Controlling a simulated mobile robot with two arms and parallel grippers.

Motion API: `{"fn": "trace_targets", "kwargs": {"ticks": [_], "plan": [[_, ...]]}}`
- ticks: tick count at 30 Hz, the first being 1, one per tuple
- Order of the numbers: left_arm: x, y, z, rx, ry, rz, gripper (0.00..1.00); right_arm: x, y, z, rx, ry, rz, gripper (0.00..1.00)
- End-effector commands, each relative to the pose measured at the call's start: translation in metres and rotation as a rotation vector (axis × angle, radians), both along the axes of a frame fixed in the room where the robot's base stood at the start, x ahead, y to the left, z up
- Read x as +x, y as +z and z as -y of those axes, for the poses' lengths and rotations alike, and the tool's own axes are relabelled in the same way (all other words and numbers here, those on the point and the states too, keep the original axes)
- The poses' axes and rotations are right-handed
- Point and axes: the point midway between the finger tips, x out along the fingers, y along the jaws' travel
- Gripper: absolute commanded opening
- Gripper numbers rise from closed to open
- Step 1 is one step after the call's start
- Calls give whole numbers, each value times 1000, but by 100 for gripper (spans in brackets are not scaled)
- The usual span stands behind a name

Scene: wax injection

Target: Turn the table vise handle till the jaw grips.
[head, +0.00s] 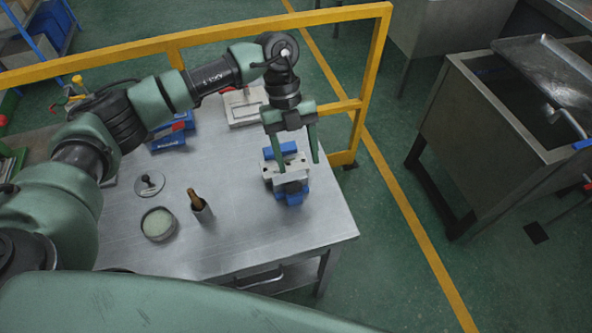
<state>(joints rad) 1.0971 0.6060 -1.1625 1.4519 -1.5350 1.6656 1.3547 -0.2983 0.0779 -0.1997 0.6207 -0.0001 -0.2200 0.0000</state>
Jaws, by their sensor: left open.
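The table vise (292,191) is blue with pale metal jaws and stands near the right edge of the steel worktable (262,237). A pale block-like metal part sits at its jaws, and I cannot tell whether it is clamped. My left gripper (298,166) points down over the vise with its two green fingers apart, one on each side of the vise top. It is open, and I cannot tell whether a finger touches the vise. The vise handle is not clearly visible. My right gripper is not in view.
A round tin (158,224), a cup with a brown-handled tool (201,207) and a small round lid (149,184) stand left of the vise. A yellow rail (372,75) runs behind. The front right tabletop is clear.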

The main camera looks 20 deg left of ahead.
Motion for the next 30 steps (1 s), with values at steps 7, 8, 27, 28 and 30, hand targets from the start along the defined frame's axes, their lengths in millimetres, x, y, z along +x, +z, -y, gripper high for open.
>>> {"fn": "trace_targets", "kwargs": {"ticks": [7,8,27,28,30], "plan": [[-4,-12,-18,87,14,-18,60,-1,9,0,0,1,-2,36],[-6,-16,-17,86,14,-19,60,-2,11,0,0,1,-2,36],[-23,-70,-4,81,12,-13,60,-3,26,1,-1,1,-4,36],[-23,-70,-4,81,12,-13,60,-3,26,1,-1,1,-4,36],[-23,-69,-4,81,12,-13,52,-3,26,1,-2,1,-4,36]]}}
